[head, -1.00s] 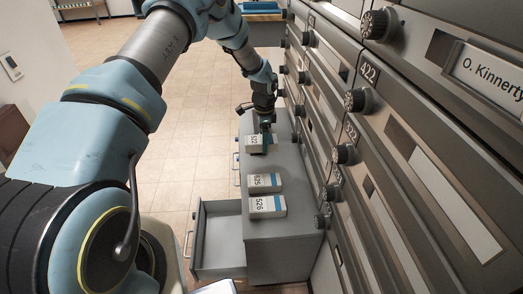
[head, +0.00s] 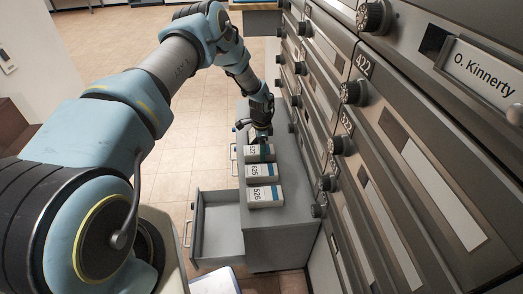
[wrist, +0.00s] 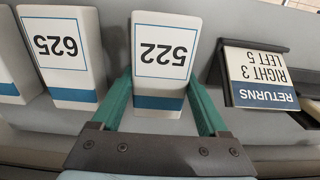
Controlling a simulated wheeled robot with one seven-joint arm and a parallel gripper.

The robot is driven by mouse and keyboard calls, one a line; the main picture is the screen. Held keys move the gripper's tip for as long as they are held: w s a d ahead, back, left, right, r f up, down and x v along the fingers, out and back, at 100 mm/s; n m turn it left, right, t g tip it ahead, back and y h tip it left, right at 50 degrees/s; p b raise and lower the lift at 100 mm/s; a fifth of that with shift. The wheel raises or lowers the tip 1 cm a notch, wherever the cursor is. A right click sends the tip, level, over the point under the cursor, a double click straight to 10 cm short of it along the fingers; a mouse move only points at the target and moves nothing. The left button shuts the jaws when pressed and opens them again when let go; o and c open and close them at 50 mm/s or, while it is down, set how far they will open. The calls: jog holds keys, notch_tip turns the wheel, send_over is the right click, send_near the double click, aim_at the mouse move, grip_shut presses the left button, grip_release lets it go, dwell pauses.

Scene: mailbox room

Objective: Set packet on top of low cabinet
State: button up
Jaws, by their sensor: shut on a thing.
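The packet labelled 522 (wrist: 163,58) is a white block with a blue band. My gripper (wrist: 160,100) has its green fingers on both sides of it and is shut on it. In the head view, packet 522 (head: 257,153) is at the top of the low grey cabinet (head: 272,221), under my gripper (head: 259,137). Packets 625 (head: 262,173) and 526 (head: 264,196) sit on the cabinet top nearer the camera, in a row with it. Whether packet 522 touches the cabinet top cannot be told exactly.
An empty-looking drawer (head: 216,226) stands open at the cabinet's left. A RETURNS sign (wrist: 258,76) stands beside packet 522 in the wrist view. A wall of mailboxes with round knobs (head: 352,92) runs close along the right.

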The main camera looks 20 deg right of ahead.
jog(key=shift+f, duration=0.1)
jog(key=shift+f, duration=0.15)
jog(key=o, duration=1.4)
jog(key=shift+r, duration=0.25)
notch_tip(320, 180, up, 12)
jog(key=shift+a+r+b, duration=0.1)
jog(key=shift+b, duration=0.3)
